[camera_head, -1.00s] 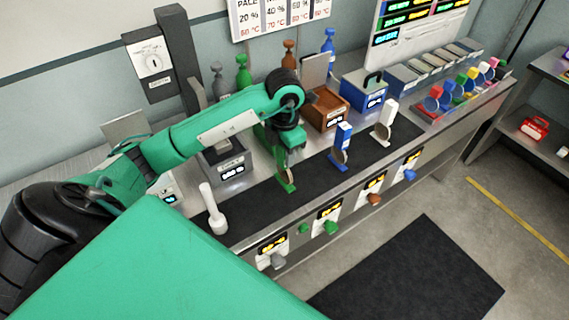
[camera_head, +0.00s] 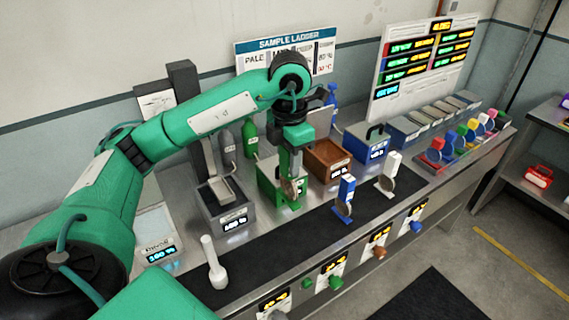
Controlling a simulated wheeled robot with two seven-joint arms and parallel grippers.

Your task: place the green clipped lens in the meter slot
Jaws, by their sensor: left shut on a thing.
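My left gripper (camera_head: 292,176) points down and is shut on the green clipped lens (camera_head: 291,190). The lens is a small brownish disc with green clip parts, held upright in front of a green box (camera_head: 268,183). It appears raised clear of the black mat; its grip point is partly hidden by the fingers. A light-coloured meter-like unit (camera_head: 157,248) with a lit percent display stands at the left of the counter. I cannot make out its slot, partly hidden by my left arm. My right gripper is not in view.
On the black mat (camera_head: 262,252) stand a white-handled piece (camera_head: 214,265), a blue clipped lens (camera_head: 345,192) and a white clipped lens (camera_head: 390,172). Behind are a grey box (camera_head: 222,207), brown box (camera_head: 328,158) and blue box (camera_head: 366,148). Coloured lenses (camera_head: 462,140) stand at right.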

